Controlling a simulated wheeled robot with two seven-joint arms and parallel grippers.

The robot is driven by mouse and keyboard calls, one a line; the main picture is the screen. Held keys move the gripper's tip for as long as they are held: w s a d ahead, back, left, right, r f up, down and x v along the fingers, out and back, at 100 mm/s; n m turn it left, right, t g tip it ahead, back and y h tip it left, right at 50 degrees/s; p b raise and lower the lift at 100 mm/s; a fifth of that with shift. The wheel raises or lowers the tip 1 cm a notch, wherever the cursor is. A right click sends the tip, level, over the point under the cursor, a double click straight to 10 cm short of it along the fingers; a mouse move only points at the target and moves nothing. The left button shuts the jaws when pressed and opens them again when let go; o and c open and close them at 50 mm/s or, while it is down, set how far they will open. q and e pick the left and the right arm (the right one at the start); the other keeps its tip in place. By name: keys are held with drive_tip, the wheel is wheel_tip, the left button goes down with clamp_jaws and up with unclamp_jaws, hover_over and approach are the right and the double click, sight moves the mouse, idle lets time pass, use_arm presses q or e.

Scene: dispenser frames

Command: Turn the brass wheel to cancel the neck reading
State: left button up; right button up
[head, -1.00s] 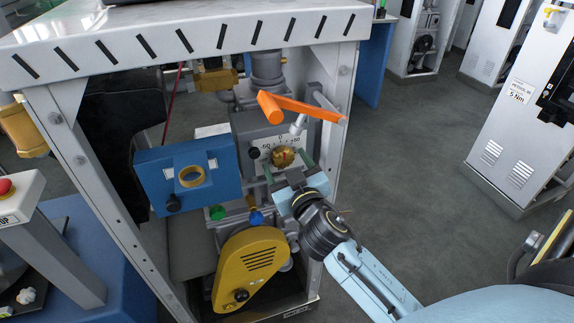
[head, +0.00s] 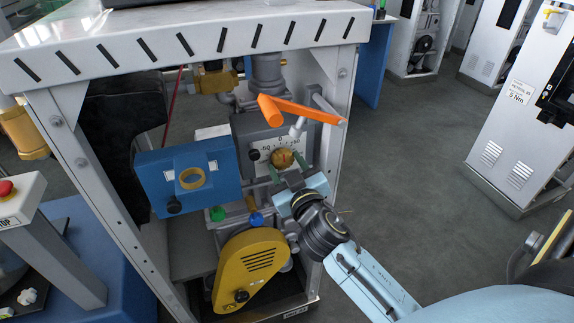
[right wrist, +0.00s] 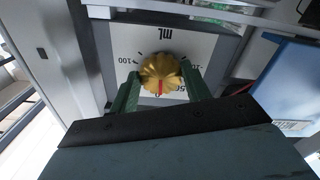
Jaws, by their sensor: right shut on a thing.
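The brass wheel (head: 283,158) is a scalloped knob on a white dial plate (head: 262,155) marked with numbers, inside the dispenser frame. In the right wrist view the brass wheel (right wrist: 161,72) has a red mark pointing down toward the gripper, and the dial plate (right wrist: 146,44) reads "mL" and "100". My right gripper (head: 284,170) is shut on the wheel, with one green finger on each side of it. The fingers also show in the right wrist view (right wrist: 160,90). The wheel's lower edge is close to the gripper body. My left gripper is not in view.
An orange lever (head: 305,110) crosses just above the dial. A blue box with a brass ring (head: 186,178) stands to the left, and a yellow guard (head: 250,272) sits below. The frame's white post (head: 338,150) is close on the right. Open floor (head: 430,180) lies beyond it.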

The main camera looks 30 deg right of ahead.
drive_tip(key=n+p, duration=0.3)
drive_tip(key=n, duration=0.4)
drive_tip(key=shift+d+r, duration=0.1)
drive_tip(key=shift+r, duration=0.05)
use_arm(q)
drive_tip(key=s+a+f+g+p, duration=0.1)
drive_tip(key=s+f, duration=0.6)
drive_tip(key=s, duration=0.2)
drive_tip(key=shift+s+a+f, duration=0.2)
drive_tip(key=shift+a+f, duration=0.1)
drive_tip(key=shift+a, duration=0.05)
use_arm(e)
drive_tip(key=shift+n, duration=1.1)
drive_tip(key=o, duration=1)
drive_tip(key=shift+c, duration=0.2)
